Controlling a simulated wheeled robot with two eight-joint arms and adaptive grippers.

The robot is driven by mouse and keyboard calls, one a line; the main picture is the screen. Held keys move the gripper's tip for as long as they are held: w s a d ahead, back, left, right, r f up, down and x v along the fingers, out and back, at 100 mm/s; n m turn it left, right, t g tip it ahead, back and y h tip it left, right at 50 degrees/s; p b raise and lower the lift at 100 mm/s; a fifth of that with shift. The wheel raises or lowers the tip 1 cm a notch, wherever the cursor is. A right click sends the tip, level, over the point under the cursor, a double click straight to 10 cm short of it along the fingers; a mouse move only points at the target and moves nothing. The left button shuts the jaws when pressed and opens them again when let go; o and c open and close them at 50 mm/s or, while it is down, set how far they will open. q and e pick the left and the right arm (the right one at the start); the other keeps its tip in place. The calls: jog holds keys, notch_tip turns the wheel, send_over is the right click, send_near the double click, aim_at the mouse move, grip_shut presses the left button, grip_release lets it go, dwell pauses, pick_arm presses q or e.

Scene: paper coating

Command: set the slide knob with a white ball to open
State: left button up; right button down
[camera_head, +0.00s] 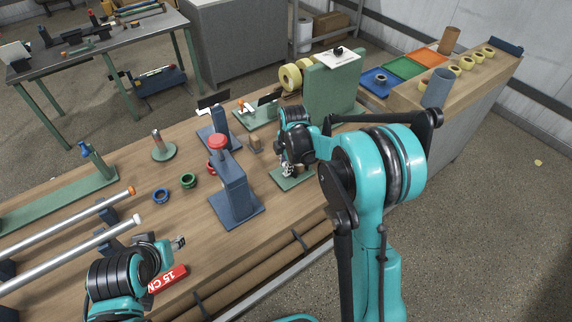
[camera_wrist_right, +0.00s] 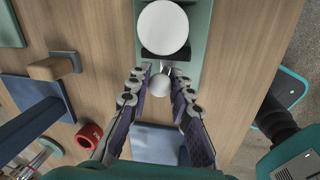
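The slide knob's small white ball (camera_wrist_right: 160,85) sits between the two fingers of my right gripper (camera_wrist_right: 160,73) in the right wrist view. The fingers stand one on each side of it; I cannot tell whether they touch it. Just beyond is a larger white round part (camera_wrist_right: 164,27) on a dark block, on a green plate (camera_wrist_right: 199,45). In the head view my right gripper (camera_head: 288,168) is low over that green plate (camera_head: 291,179), and my arm hides much of the device. My left gripper (camera_head: 179,243) is above the near edge of the bench, away from the knob.
A blue stand with a red top (camera_head: 234,190) is left of my right gripper. A tall green block (camera_head: 332,90) stands behind it. A red piece marked "15 CN" (camera_head: 168,279) lies by my left gripper. Green and blue rings (camera_head: 161,196) lie mid-bench.

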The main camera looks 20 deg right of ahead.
jog(key=shift+s+a, duration=0.2)
jog(key=shift+a, duration=0.3)
jog(key=shift+s+a, duration=0.15)
jog(key=shift+a, duration=0.3)
jog(key=c, duration=1.3)
grip_release()
jog(key=shift+c, duration=0.2)
jog(key=shift+r, duration=0.1)
notch_tip(320, 180, up, 12)
jog(key=s, duration=0.2)
jog(key=shift+d+f, duration=0.2)
jog(key=shift+s, duration=0.1)
